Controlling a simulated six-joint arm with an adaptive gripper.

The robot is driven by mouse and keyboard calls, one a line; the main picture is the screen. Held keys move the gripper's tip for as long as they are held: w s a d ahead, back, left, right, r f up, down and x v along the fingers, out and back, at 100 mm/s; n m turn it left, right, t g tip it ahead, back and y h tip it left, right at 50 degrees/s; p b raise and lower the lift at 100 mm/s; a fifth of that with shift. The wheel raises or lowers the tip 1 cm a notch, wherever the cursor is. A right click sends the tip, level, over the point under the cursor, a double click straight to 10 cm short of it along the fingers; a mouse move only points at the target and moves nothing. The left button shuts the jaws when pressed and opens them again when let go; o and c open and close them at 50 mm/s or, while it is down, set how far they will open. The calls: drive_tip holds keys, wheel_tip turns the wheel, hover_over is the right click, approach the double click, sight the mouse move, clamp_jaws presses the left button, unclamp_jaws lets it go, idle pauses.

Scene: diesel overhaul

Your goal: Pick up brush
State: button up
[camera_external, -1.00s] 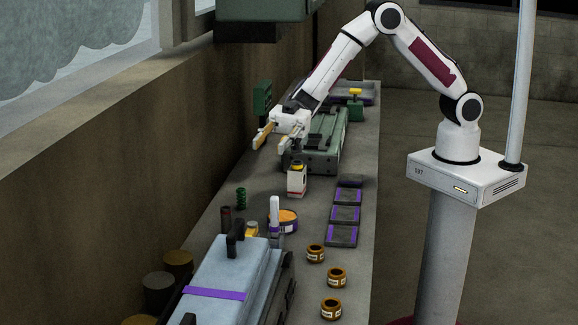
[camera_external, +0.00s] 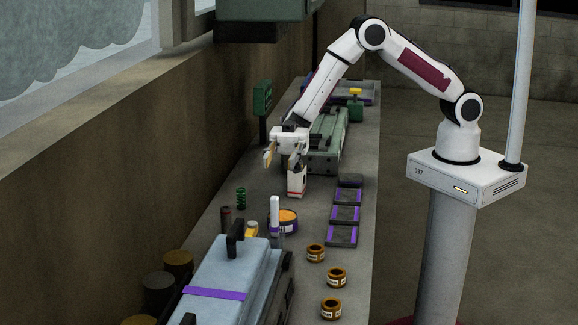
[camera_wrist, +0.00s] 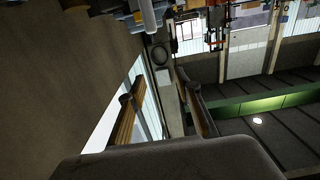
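My gripper (camera_external: 279,160) hangs over the far part of the long bench, fingers apart, with nothing seen between them. Its tan-faced fingers also show in the wrist view (camera_wrist: 160,115), apart and empty. I cannot clearly identify a brush. An upright white piece with a purple band (camera_external: 275,211) stands on the bench nearer the camera, beside a round orange-topped tin (camera_external: 289,217); I cannot tell whether it is the brush. A white canister with a red band (camera_external: 297,184) stands just below and right of my gripper, its top partly hidden by a finger.
A green machine block (camera_external: 328,142) sits behind the gripper. A green spring (camera_external: 241,198) and dark cylinder (camera_external: 226,217) stand at left. Dark purple-striped plates (camera_external: 342,236) and brown jars (camera_external: 316,253) line the right. A pale blue unit (camera_external: 215,270) fills the near bench.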

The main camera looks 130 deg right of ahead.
approach(274, 197)
drive_tip(key=x, duration=0.3)
drive_tip(key=shift+w+a+f, duration=0.25)
drive_tip(key=shift+f, duration=0.15)
drive_tip(key=shift+x, duration=3.2)
clamp_jaws()
